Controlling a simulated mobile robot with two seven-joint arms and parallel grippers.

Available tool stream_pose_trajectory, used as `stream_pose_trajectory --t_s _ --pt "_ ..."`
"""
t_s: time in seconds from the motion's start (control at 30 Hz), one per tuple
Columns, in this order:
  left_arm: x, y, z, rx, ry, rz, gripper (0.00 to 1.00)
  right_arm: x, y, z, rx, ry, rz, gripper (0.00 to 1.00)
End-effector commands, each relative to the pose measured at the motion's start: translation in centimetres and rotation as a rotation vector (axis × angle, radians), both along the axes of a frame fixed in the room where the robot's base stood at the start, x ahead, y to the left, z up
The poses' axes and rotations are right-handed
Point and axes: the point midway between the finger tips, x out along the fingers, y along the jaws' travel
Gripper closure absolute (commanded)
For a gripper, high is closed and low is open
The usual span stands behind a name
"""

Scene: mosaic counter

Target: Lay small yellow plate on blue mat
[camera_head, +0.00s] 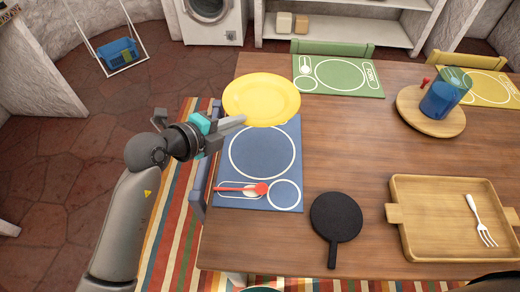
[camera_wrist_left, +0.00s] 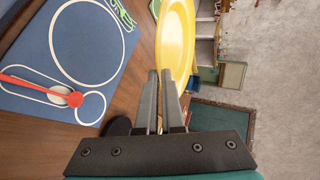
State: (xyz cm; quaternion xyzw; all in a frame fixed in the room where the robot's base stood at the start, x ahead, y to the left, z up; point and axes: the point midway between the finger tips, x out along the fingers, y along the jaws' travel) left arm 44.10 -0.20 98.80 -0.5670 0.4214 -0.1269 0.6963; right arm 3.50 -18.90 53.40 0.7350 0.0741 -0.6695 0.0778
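The yellow plate (camera_head: 262,98) is at the far edge of the blue mat (camera_head: 285,150) in the head view, covering part of that edge. It looks raised above the table. My left gripper (camera_head: 240,121) is at the plate's near left rim, with its fingers closed on the rim. In the left wrist view the plate (camera_wrist_left: 176,38) stands out from the fingertips (camera_wrist_left: 159,74), seen nearly edge-on. The blue mat (camera_wrist_left: 40,45) lies to the left there, with white outlines of a large circle, a small circle and a bar. My right gripper is not visible.
A red spoon (camera_head: 243,189) lies on the mat's near part. A black paddle (camera_head: 336,217) and a wooden tray (camera_head: 400,240) with a white fork (camera_head: 480,220) are to the right. A round board (camera_head: 411,112) holds a blue pitcher (camera_head: 443,98). A green mat (camera_head: 375,90) lies beyond.

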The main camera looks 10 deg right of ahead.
Motion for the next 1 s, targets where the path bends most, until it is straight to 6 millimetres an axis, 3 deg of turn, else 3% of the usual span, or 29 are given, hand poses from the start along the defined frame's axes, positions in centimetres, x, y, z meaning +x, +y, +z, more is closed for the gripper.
stream_pose_trajectory --t_s 0.17,0.5,0.6,1.0 --pt "0.2 -0.5 -2.9 0.001 0.003 -0.010 1.00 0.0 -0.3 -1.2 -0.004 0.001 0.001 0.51" --pt "0.2 -0.4 -12.3 0.001 0.002 -0.008 1.00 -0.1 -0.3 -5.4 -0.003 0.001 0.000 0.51" --pt "0.2 -0.4 -14.2 0.001 0.001 -0.009 1.00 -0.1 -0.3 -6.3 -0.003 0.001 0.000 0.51" --pt "0.2 -0.4 -17.3 -0.001 -0.002 -0.008 1.00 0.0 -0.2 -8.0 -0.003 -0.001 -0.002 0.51"
